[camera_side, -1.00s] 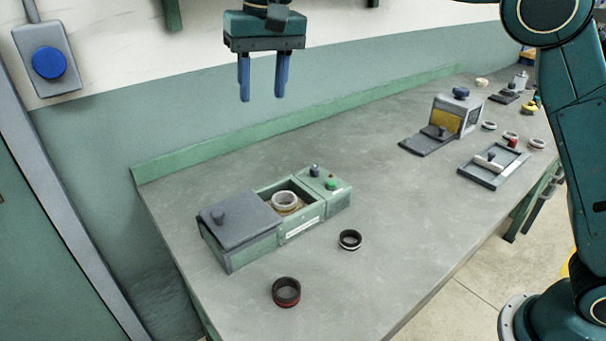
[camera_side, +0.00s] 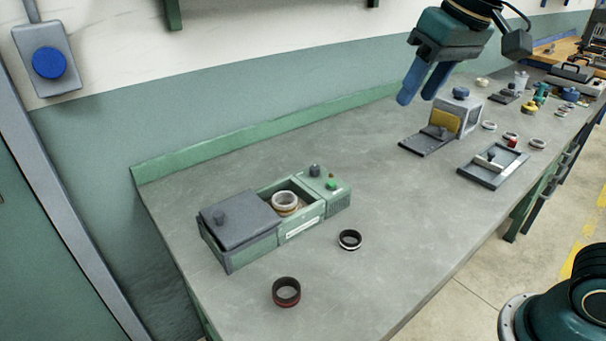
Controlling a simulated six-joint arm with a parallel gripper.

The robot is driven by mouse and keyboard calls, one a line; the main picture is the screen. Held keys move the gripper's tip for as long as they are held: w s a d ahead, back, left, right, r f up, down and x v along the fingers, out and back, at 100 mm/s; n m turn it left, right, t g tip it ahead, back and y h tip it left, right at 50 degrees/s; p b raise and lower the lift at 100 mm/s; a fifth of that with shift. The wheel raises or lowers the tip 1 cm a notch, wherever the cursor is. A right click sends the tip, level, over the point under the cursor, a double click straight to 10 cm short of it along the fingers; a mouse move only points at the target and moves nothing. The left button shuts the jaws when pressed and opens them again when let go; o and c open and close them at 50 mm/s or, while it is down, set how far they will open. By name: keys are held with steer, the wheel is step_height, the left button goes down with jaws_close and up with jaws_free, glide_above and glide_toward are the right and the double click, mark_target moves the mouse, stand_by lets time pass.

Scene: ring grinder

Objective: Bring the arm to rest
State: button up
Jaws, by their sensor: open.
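My gripper (camera_side: 418,87) hangs in the air above the back part of the bench, tilted, with its two blue fingers apart and nothing between them. It is in front of the grey box with a yellow panel in the picture, and not touching it as far as I can see. The green ring grinder (camera_side: 303,226) stands on the bench at the left with its grey lid (camera_side: 240,222) slid to the left side.
A dark ring with a red band (camera_side: 286,292) and a black and white ring (camera_side: 349,240) lie on the bench (camera_side: 400,210). A grey box (camera_side: 458,113), a tray (camera_side: 492,165) and several small rings stand farther right. The bench's middle is clear.

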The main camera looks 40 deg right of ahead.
steer(key=s+d+f, duration=0.2)
steer(key=s+f, duration=0.3)
steer(key=s, duration=0.1)
steer(key=s+d+f+t, duration=0.1)
steer(key=s+d+f, duration=0.1)
steer(key=s+f, duration=0.2)
steer(key=shift+s+d+f+n+t+h, duration=0.3)
steer(key=shift+s+d+f+n, duration=0.1)
steer(key=shift+s, duration=1.4)
